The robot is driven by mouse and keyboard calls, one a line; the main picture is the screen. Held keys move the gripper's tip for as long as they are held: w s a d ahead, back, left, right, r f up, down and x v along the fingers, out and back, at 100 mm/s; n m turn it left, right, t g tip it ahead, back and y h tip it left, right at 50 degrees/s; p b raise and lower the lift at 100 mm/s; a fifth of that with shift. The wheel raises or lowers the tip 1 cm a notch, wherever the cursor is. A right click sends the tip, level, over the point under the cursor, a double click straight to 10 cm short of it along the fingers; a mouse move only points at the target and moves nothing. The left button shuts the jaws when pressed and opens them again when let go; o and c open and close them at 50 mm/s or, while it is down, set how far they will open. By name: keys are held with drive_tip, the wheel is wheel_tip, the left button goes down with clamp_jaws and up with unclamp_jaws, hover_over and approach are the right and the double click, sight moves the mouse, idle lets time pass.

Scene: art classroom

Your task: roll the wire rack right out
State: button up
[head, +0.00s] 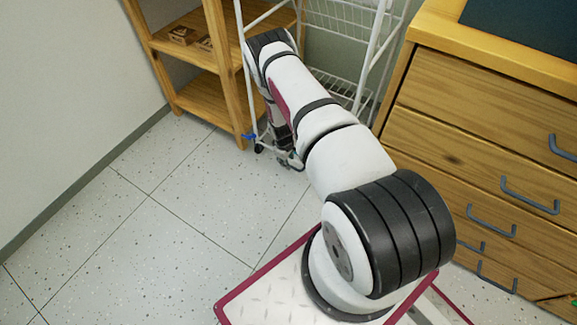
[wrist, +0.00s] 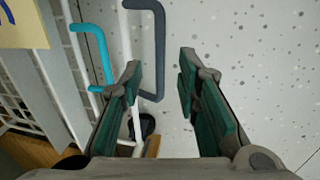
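The white wire rack (head: 370,50) stands between a wooden shelf and a wooden drawer cabinet, with mesh shelves and a dark caster (head: 258,148) at a front foot. My arm covers part of it. In the wrist view, its white bars fill the left side, and a grey-blue handle (wrist: 159,45) and a teal handle (wrist: 98,42) show beside the white uprights. My gripper (wrist: 160,76) is open, fingers apart. The grey-blue handle appears between the fingers, nearer the left one; no contact shows, and I cannot tell the depth. In the head view, my arm mostly hides the gripper, low beside the rack.
The wooden shelf (head: 190,55) is close on the rack's left, with small brown items on it. The drawer cabinet (head: 490,125) with several grey handles is close on the right. The speckled tile floor (head: 180,220) at the left front is clear, bounded by a wall (head: 60,90).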

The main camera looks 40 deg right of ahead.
drive_tip(key=shift+w+d+f+b, duration=0.15)
drive_tip(key=shift+f+b, duration=0.15)
drive_tip(key=shift+f, duration=0.5)
drive_tip(key=shift+s+d+f+b, duration=0.1)
drive_tip(key=shift+f+b, duration=0.15)
drive_tip(key=shift+f, duration=0.55)
clamp_jaws()
